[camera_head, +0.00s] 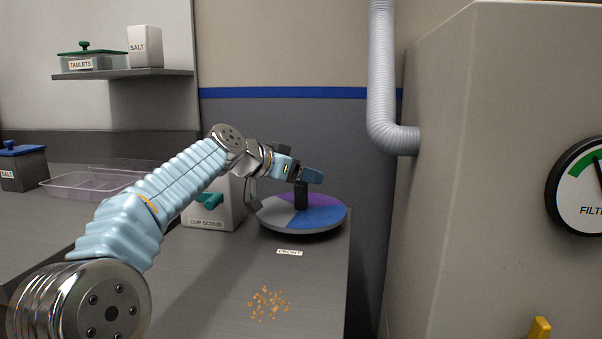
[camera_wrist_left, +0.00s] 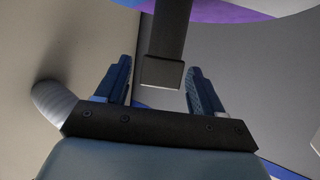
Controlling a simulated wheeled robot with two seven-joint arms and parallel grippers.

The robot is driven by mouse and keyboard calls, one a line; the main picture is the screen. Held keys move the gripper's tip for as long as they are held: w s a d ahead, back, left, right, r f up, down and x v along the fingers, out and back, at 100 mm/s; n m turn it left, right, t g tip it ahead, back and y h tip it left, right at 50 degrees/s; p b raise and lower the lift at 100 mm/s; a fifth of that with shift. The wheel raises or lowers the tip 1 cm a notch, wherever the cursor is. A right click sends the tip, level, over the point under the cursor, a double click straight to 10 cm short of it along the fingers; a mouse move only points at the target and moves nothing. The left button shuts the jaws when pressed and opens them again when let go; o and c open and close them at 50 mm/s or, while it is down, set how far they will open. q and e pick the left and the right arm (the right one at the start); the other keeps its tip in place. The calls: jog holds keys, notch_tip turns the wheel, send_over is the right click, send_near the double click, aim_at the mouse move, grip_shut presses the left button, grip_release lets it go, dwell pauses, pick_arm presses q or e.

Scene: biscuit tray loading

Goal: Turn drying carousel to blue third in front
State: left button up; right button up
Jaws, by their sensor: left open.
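The drying carousel (camera_head: 273,214) is a round disc on the counter with grey, purple and blue thirds. The blue third (camera_head: 322,216) faces front right, the grey third is at the left and the purple third (camera_head: 325,199) at the back. A FRONT label (camera_head: 289,252) lies on the counter before the disc. A dark upright post (camera_head: 301,198) rises from the disc. My left gripper (camera_head: 307,174) is open at the top of the post. In the left wrist view the post (camera_wrist_left: 168,45) shows between the two separated fingers. My right gripper is out of view.
A white box labelled CUP SCRUB (camera_head: 228,218) stands just left of the carousel. Orange crumbs (camera_head: 268,302) lie on the counter in front. A large beige machine (camera_head: 470,150) stands at the right, with a grey hose (camera_head: 383,80). A clear tray (camera_head: 75,188) sits at the left.

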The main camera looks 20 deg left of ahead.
pick_arm(q)
jog(key=shift+c, duration=0.3)
grip_shut()
jog(key=shift+a+m+g+h, duration=0.1)
jog(key=shift+m+g+h, duration=0.2)
jog(key=shift+m+h, duration=0.15)
jog(key=shift+r+m+g+h+p, duration=0.1)
jog(key=shift+m+g+h+p, duration=0.3)
jog(key=shift+m+h+p, duration=0.3)
jog(key=shift+m+g+h, duration=0.3)
jog(key=shift+m+h, duration=0.15)
jog(key=shift+o, duration=0.3)
grip_release()
